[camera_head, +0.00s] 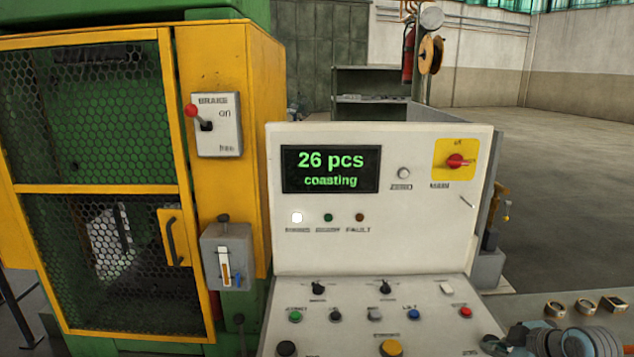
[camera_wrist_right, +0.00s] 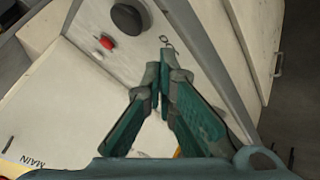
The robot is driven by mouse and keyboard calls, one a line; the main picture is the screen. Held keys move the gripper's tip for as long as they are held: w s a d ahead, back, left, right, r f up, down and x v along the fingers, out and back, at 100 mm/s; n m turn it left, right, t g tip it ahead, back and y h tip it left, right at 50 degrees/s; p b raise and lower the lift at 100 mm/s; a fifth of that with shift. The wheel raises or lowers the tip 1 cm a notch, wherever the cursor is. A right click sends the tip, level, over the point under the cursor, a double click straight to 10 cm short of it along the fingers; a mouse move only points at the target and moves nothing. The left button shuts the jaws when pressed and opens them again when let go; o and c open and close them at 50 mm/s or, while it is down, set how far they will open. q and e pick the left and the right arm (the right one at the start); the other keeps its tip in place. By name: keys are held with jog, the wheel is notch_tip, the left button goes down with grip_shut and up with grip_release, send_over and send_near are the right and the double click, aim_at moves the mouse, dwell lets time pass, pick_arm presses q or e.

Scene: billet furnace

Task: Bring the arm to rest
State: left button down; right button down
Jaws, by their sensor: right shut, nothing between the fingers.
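My right gripper (camera_head: 492,344) shows at the bottom right edge of the head view, in front of the control console (camera_head: 400,240), with its arm running off the frame. In the right wrist view the gripper (camera_wrist_right: 160,80) has its teal fingers together at the tips and holds nothing. The tips lie over the console's sloped panel, near a red button (camera_wrist_right: 107,42) and a black knob (camera_wrist_right: 127,17). I cannot tell from these views how far the tips are from the panel. My left gripper is not in view.
The console display (camera_head: 330,169) reads "26 pcs coasting". A red main switch (camera_head: 457,161) is at its upper right. A yellow-framed mesh cage (camera_head: 100,189) stands left, with a brake lever (camera_head: 191,111). Several small rings and nuts (camera_head: 585,306) lie on a surface at right. Open floor (camera_head: 570,150) lies behind.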

jog(key=s+a+f+m+g, duration=0.2)
jog(key=s+a+f+m, duration=0.1)
jog(key=s+a+f, duration=0.85)
jog(key=s+a+f+m+g+h, duration=0.1)
jog(key=s+a+m, duration=0.15)
jog(key=s, duration=0.75)
jog(key=s+a+f+m+g+h, duration=0.15)
jog(key=s+m, duration=0.25)
jog(key=s, duration=0.6)
jog(key=s+d+f+g, duration=0.1)
jog(key=s+f, duration=0.1)
jog(key=f, duration=0.9)
jog(key=s+d+f+g, duration=0.1)
jog(key=d+f, duration=0.1)
jog(key=f, duration=0.9)
jog(key=s+f, duration=1)
jog(key=s, duration=0.3)
jog(key=shift+d+m, duration=0.2)
jog(key=shift+m, duration=0.25)
jog(key=shift+f+g, duration=0.1)
jog(key=shift+g, duration=0.15)
